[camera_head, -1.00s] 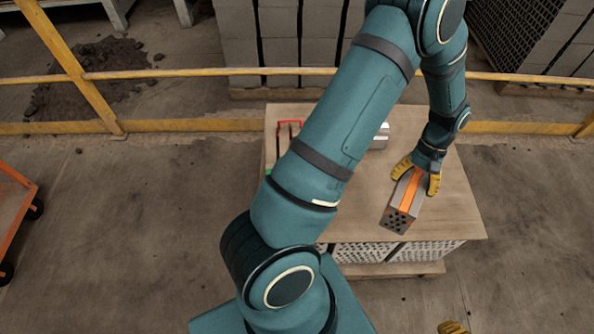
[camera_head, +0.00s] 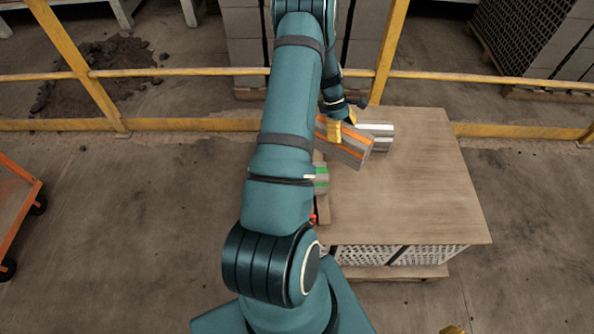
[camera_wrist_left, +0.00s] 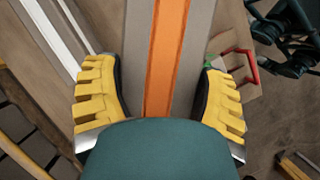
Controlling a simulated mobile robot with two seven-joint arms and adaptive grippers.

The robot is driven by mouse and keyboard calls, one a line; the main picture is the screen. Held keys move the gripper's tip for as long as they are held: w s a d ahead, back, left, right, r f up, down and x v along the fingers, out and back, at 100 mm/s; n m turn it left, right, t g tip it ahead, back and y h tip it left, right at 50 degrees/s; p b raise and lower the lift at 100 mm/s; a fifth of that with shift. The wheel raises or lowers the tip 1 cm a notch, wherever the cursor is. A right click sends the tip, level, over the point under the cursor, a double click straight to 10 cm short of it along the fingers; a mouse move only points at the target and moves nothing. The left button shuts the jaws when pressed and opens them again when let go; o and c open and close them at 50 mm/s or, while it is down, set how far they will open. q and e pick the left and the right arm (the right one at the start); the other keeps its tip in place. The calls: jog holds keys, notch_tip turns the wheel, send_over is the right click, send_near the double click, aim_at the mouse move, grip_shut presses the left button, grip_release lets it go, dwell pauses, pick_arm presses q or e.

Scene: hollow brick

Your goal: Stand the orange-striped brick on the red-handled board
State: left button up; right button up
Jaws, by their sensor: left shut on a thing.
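My left gripper (camera_head: 340,130) is shut on the orange-striped brick (camera_head: 345,147), a grey brick with an orange stripe. It holds the brick at the back left of the table, just in front of a white-striped brick. In the left wrist view, the yellow fingers (camera_wrist_left: 160,100) grip both sides of the brick (camera_wrist_left: 166,45). A red handle (camera_wrist_left: 246,66) shows to the right of the brick there. In the head view, my left arm hides the back-left table area, and the red-handled board is not clearly visible.
The white-striped brick (camera_head: 378,134) lies close behind the held brick. A green-striped brick (camera_head: 321,180) is partly hidden beside my arm. A small red part (camera_head: 313,218) shows near the table's left front. The table's right side (camera_head: 430,185) is clear. A yellow rail (camera_head: 490,79) runs behind.

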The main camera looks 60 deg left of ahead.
pick_arm(q)
jog(key=s+a+n, duration=0.2)
jog(key=s+a, duration=0.1)
jog(key=a, duration=0.1)
jog(key=s+a+n+t+y, duration=0.1)
jog(key=s+a+n, duration=0.1)
jog(key=s+a, duration=0.1)
jog(key=s+a+f+n+t+y, duration=0.1)
jog(key=s+a+n, duration=0.2)
jog(key=a, duration=0.3)
jog(key=shift+f, duration=0.1)
jog(key=shift+s+a+f, duration=0.15)
jog(key=shift+s+a, duration=0.05)
jog(key=shift+a, duration=0.1)
notch_tip(320, 180, down, 10)
jog(key=b, duration=0.2)
jog(key=shift+n, duration=0.3)
jog(key=o, duration=1.2)
jog(key=shift+s, duration=0.1)
jog(key=shift+o, duration=0.2)
jog(key=p+v, duration=0.1)
jog(key=v, duration=1.1)
jog(key=shift+p, duration=0.4)
